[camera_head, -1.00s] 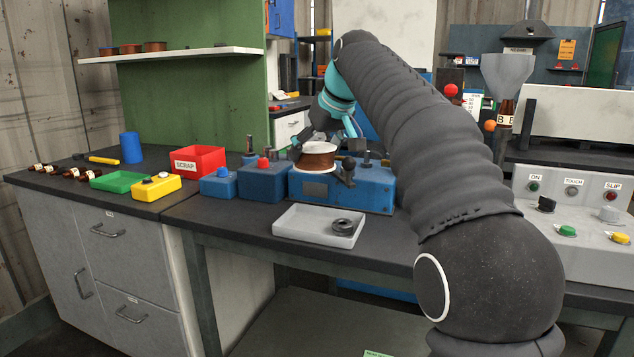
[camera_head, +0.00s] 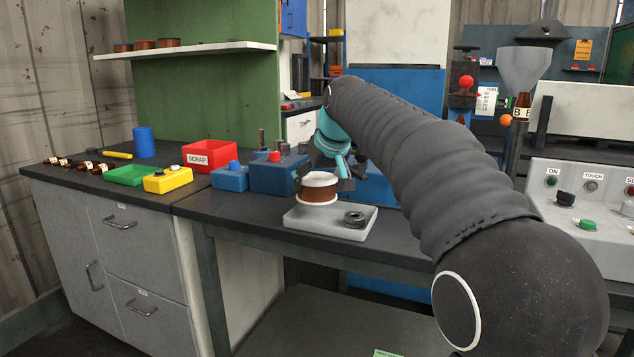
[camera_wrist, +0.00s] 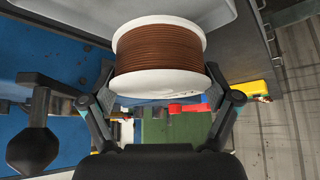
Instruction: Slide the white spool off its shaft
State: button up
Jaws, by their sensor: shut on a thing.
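The white spool (camera_head: 318,190), wound with brown wire, is held by my gripper (camera_head: 338,172) above the rear left of the grey tray, in front of the blue boxes. In the wrist view the spool (camera_wrist: 158,50) fills the upper middle, between the two finger linkages. My gripper (camera_wrist: 160,88) is shut on it. No shaft is visible through the spool. The blue winder stand is mostly hidden behind my arm and the spool in the head view. A blue surface and a dark ball handle (camera_wrist: 34,145) show at left in the wrist view.
The grey tray (camera_head: 300,222) holds dark rings (camera_head: 355,218). Blue boxes (camera_head: 270,178) with knobs, a red SCRAP bin (camera_head: 210,157), a yellow box (camera_head: 168,180) and a green tray (camera_head: 125,175) stand left. The bench in front of them is bare.

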jog(key=shift+f+b, duration=2.05)
jog(key=shift+f, duration=0.2)
jog(key=o, duration=0.9)
jog(key=shift+f, duration=0.1)
jog(key=v, duration=1)
jog(key=shift+s+d+r, duration=0.15)
jog(key=shift+s+r, duration=0.1)
jog(key=shift+r, duration=0.05)
jog(key=shift+s+d+r, duration=0.15)
jog(key=shift+s+r, duration=0.25)
jog(key=shift+r, duration=0.2)
jog(key=shift+d, duration=0.1)
